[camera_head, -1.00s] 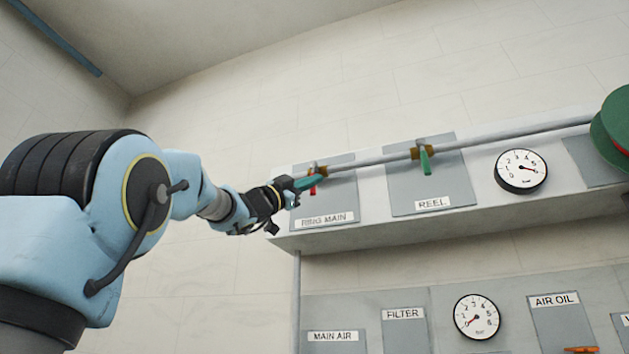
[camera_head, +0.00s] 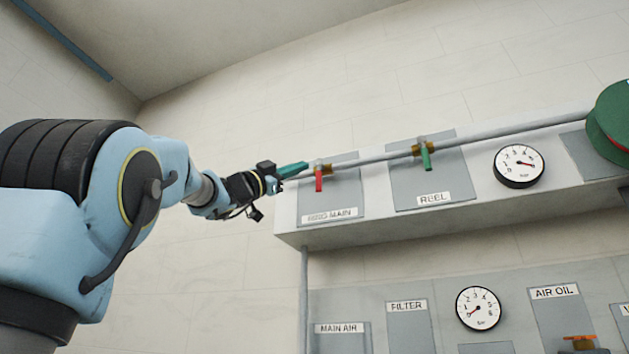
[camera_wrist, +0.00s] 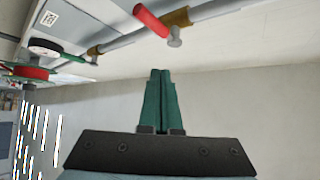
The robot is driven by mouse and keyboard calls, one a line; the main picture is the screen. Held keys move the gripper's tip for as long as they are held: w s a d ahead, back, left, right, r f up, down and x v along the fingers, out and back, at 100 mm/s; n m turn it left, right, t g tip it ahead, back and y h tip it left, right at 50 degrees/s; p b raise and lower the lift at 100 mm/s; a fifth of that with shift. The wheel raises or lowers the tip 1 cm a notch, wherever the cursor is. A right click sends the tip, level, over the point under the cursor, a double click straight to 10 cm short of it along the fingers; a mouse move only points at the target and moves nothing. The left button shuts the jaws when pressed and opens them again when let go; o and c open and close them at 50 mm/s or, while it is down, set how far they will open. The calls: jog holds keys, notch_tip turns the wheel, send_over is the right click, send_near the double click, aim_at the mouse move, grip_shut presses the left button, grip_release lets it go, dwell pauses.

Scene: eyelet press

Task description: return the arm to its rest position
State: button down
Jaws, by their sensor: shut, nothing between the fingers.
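My gripper (camera_head: 303,168) has teal fingers and is shut and empty at the end of my raised arm. In the head view its tips are close to the left end of the pipe, near the red-handled ring main valve (camera_head: 319,178). In the wrist view the closed fingers (camera_wrist: 160,75) point into open space below the pipe, and the red handle (camera_wrist: 150,20) is apart from them, above the tips. The red handle hangs down from its brass body in the head view.
The pipe (camera_head: 380,157) runs along a ledge (camera_head: 300,236) past a green-handled reel valve (camera_head: 426,157) and a gauge (camera_head: 519,166) to a green reel (camera_head: 612,125). Below are a lower gauge (camera_head: 478,308) and an orange handle (camera_head: 579,338). The wall on the left is bare.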

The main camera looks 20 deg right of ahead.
jog(key=shift+a, duration=0.55)
